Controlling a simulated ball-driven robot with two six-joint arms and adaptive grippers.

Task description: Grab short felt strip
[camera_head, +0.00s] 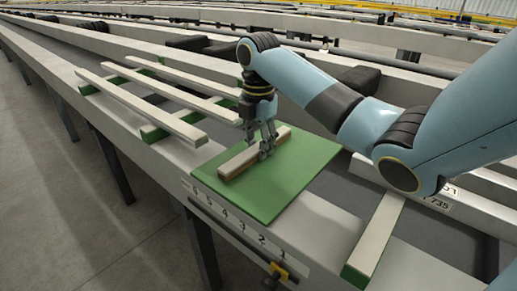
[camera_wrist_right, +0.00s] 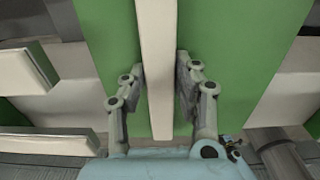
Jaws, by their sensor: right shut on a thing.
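The short felt strip (camera_head: 238,163) is a cream bar with a brown lower edge on the green board (camera_head: 285,185). My right gripper (camera_head: 265,149) reaches down over the strip's far half, with its fingers at the strip's sides. In the right wrist view the strip (camera_wrist_right: 156,60) runs lengthwise between the two fingers, and the right gripper (camera_wrist_right: 161,92) is shut on it. The strip lies along the board, at or very near its surface; I cannot tell if there is a gap. My left gripper is not in view.
Long cream strips (camera_head: 150,112) on green supports lie across the rails at left. Another cream strip (camera_head: 377,235) lies at right, below my arm. Black blocks (camera_head: 205,45) lie behind.

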